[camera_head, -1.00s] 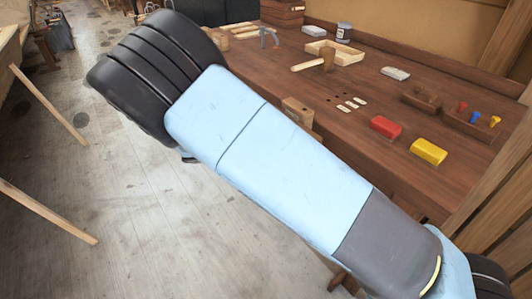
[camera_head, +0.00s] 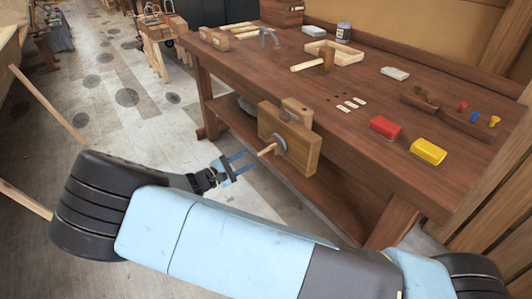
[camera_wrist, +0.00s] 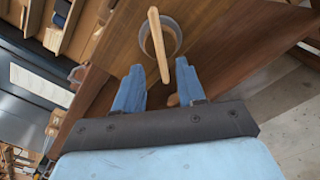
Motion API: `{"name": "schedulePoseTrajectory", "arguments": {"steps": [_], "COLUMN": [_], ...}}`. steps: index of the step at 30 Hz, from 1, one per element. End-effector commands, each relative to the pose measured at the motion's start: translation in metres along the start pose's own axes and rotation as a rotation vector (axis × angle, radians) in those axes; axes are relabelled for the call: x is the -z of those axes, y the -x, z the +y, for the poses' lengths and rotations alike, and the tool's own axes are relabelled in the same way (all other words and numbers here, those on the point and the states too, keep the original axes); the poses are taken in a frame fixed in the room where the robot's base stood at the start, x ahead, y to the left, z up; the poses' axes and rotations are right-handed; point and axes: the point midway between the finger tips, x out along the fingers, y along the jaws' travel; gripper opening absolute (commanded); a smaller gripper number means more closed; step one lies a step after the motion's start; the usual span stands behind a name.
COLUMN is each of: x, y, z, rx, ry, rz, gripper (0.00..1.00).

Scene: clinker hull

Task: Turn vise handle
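A wooden vise (camera_head: 289,138) is mounted on the front edge of the workbench. Its wooden handle (camera_head: 268,149) sticks out toward the left from a round grey hub (camera_head: 280,142). In the wrist view the handle (camera_wrist: 157,45) shows as a pale bar across the grey round hub (camera_wrist: 168,36), ahead of my fingertips. My gripper (camera_head: 244,163) is open, just left of the handle and pointing at it. In the wrist view my gripper (camera_wrist: 163,72) has two blue fingers apart, with the handle's near end around the gap between them. I cannot tell whether they touch.
A lower shelf (camera_head: 335,185) runs beneath. The floor (camera_head: 130,110) left of the bench is clear.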

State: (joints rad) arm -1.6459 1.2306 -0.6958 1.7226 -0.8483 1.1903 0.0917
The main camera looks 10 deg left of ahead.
Motion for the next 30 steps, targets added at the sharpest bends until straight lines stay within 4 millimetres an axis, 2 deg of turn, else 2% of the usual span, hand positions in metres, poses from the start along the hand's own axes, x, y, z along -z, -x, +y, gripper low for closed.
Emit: {"name": "schedulePoseTrajectory", "arguments": {"steps": [9,15,28,30], "x": [0.000,0.000,0.000,0.000], "y": [-0.054,-0.076,-0.083,-0.083], "z": [0.000,0.000,0.000,0.000], "rx": [0.001,0.001,0.001,0.001], "ry": [0.000,0.000,-0.001,-0.001], "rz": [-0.001,-0.001,0.001,0.001], "gripper": [0.39,0.39,0.39,0.33]}}
